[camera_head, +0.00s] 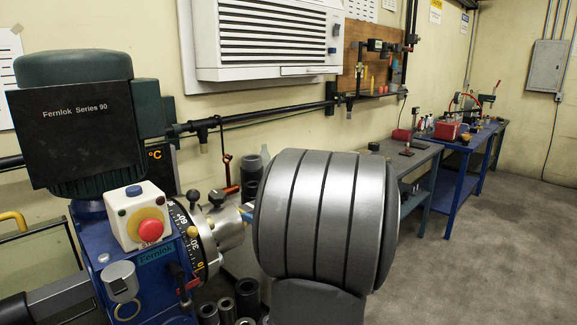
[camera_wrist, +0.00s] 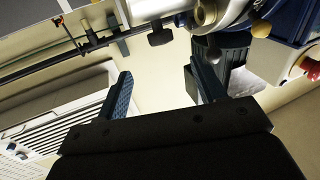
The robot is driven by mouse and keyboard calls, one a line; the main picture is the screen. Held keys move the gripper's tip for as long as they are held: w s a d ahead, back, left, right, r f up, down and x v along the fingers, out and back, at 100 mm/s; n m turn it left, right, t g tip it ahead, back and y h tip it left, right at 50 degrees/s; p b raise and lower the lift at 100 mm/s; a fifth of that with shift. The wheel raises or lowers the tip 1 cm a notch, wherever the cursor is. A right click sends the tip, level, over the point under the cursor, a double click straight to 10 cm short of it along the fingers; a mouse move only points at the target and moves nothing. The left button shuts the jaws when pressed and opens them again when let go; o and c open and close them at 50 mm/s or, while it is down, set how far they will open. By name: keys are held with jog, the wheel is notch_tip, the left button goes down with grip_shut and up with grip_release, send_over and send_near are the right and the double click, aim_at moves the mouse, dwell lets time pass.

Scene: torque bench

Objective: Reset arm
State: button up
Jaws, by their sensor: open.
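In the wrist view my gripper (camera_wrist: 160,88) is open, with its two dark fingers wide apart and nothing between them. Beyond the gap is a plain pale wall. In the head view a large grey banded part of my own arm fills the middle and hides most of what lies behind it, the gripper included. The blue Fernlok machine (camera_head: 150,285) stands at the left, with a graduated dial (camera_head: 205,238) and a metal chuck (camera_head: 232,228) pointing toward my arm. In the wrist view the machine's metal parts appear at the upper right, near the right finger.
A red emergency button (camera_head: 151,230) sits on the machine's front. Dark cylindrical sockets (camera_head: 247,296) stand below the chuck. A black wall rail (camera_head: 255,117) runs behind. A white air unit (camera_head: 265,40) hangs above. Benches (camera_head: 465,150) line the wall; the floor (camera_head: 480,260) at right is clear.

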aim_at(218, 196)
jog(key=shift+n+g, duration=0.3)
jog(key=x, duration=1.4)
jog(key=shift+w+d+r, duration=0.1)
jog(key=shift+w+d, duration=0.05)
jog(key=shift+w, duration=0.05)
jog(key=shift+d+n+g+y, duration=0.1)
jog(key=shift+n+g+y, duration=0.3)
jog(key=shift+g, duration=0.2)
jog(key=n+g, duration=0.3)
jog(key=g, duration=0.1)
jog(key=shift+g+y, duration=0.4)
jog(key=s+d, duration=0.1)
jog(key=d, duration=1.7)
jog(key=shift+s+a+r+m+t, duration=0.15)
jog(key=shift+s+a+m+t, duration=0.3)
jog(key=shift+s+t, duration=0.25)
jog(key=shift+s+a+r+m+t, duration=0.15)
jog(key=shift+s+a+m+t, duration=0.25)
jog(key=shift+s+t, duration=0.3)
jog(key=shift+s+a+r+m+t, duration=0.15)
jog(key=shift+s+a+m+t, duration=0.25)
jog(key=shift+s+t, duration=0.3)
